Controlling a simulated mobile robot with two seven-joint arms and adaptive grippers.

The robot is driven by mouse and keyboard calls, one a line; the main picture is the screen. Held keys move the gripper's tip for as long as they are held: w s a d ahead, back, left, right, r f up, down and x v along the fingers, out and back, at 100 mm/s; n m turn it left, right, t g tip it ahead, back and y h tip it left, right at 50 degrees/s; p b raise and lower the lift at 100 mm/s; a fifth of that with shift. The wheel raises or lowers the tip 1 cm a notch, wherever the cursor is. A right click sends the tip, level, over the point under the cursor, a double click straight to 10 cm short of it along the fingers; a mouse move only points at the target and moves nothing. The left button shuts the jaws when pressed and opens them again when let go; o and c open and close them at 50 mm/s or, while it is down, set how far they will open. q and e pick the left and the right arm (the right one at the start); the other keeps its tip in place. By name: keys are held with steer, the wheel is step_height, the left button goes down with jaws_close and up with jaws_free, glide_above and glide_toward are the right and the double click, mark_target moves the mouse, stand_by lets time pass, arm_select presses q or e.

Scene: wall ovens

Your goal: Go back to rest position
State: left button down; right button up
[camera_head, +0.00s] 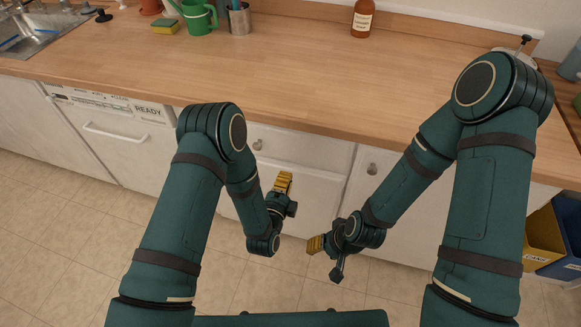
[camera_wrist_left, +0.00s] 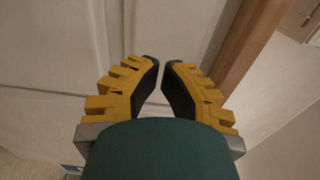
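My left gripper (camera_head: 283,182) shows yellow fingers pointing away toward the white cabinet fronts, below the counter edge. In the left wrist view its two yellow fingers with dark pads (camera_wrist_left: 161,68) stand apart with a gap that narrows at the tips, and nothing is between them. My right gripper (camera_head: 315,244) is lower and to the right, its yellow fingers pointing left. The gap between its fingers cannot be made out, and no held object shows. Both arms are bent at the elbow, with both grippers in front of the cabinets.
The wooden counter (camera_head: 290,80) runs across, its front edge close to both arms. A green watering can (camera_head: 198,17), sponge (camera_head: 165,26), metal cup (camera_head: 239,19) and brown bottle (camera_head: 362,19) stand at the back. A yellow bin (camera_head: 543,241) is at right. Tiled floor is open at left.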

arm_select(q)
steer(key=shift+v, duration=1.85)
steer(key=s+a+f+n+g+y, duration=0.2)
steer(key=s+a+f+n+g, duration=0.5)
steer(key=n+g, duration=0.65)
steer(key=s+a+r+n+g, duration=0.2)
steer(key=s+n, duration=0.6)
steer(key=n, duration=0.1)
steer(key=shift+s+r+n, duration=0.25)
steer(key=shift+s+n, duration=0.1)
steer(key=shift+s, duration=0.05)
steer(key=shift+a, duration=0.15)
